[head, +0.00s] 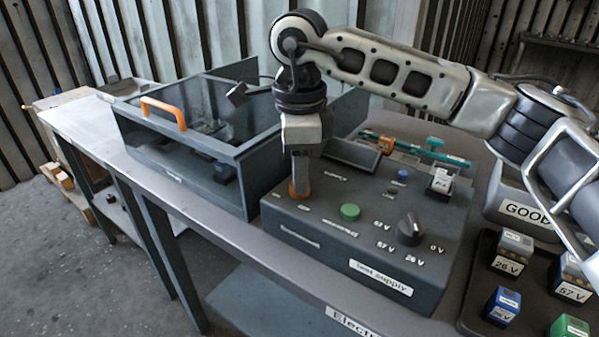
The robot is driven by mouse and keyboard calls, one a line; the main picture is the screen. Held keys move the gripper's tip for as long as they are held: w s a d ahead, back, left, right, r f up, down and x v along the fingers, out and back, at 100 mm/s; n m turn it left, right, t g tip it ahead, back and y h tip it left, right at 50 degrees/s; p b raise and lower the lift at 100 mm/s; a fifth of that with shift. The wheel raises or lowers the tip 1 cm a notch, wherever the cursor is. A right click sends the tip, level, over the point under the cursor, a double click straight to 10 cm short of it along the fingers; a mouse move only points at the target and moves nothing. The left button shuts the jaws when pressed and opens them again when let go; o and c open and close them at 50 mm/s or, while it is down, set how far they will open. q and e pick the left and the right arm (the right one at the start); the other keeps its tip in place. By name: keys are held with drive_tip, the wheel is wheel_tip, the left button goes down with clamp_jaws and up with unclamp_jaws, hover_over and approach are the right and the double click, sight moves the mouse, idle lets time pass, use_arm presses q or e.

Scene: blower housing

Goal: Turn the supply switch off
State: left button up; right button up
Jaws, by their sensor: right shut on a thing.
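The grey test supply box (345,265) stands on the bench, its sloped top carrying the controls. My right gripper (300,186) reaches down from above onto the box's left rear part. It is shut on the orange supply switch (298,193), of which only a little shows below and beside the fingers. The switch's exact position is hidden by the gripper. A green button (350,212) and a black rotary knob (408,230) with voltage marks around it sit to the right of the gripper. My left gripper is not in view.
A clear-lidded enclosure (185,165) with an orange handle (163,113) stands left of the box, close to my gripper. A dark tray (475,300) with several labelled blocks lies at right, by a GOOD bin (522,212). The bench's left end is mostly clear.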

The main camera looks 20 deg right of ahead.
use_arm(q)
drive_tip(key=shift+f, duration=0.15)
use_arm(e)
drive_tip(key=shift+r+n, duration=0.1)
drive_tip(key=shift+n, duration=0.5)
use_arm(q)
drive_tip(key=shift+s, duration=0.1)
use_arm(e)
drive_tip(key=o, duration=1)
drive_tip(key=shift+c, duration=0.2)
use_arm(q)
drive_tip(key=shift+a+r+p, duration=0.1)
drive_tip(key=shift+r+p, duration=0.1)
drive_tip(key=shift+p, duration=0.5)
use_arm(e)
wheel_tip(320, 180, up, 16)
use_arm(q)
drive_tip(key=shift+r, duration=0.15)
